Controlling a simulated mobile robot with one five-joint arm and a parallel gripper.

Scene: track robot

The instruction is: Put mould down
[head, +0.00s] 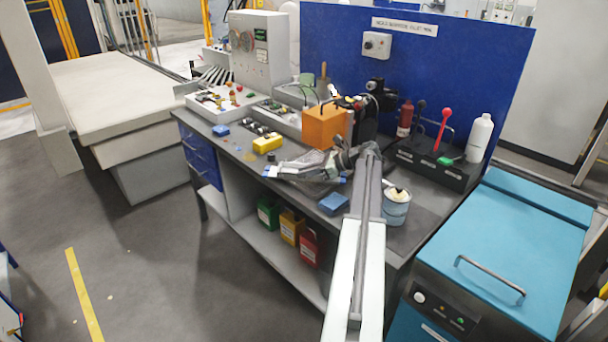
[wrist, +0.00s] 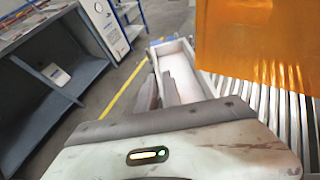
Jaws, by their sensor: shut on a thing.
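In the wrist view, a pale open box that looks like the mould (wrist: 196,74) lies just beyond my gripper (wrist: 162,86). The grey fingers are shut at its near left side. In the head view my gripper (head: 308,162) is low over the bench, in front of the orange box (head: 325,129). The mould is too small and too covered there to make out clearly. The orange box shows translucent at the upper right in the wrist view (wrist: 255,45). Metal rollers (wrist: 290,112) run beside and below the mould. I cannot tell whether it touches them.
A yellow block (head: 267,144) and a blue piece (head: 221,130) are left of my gripper. A blue block (head: 333,203) and a tin (head: 397,207) are nearer the front right. A black rack (head: 432,168) with bottles stands at the right. The bench front edge is close.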

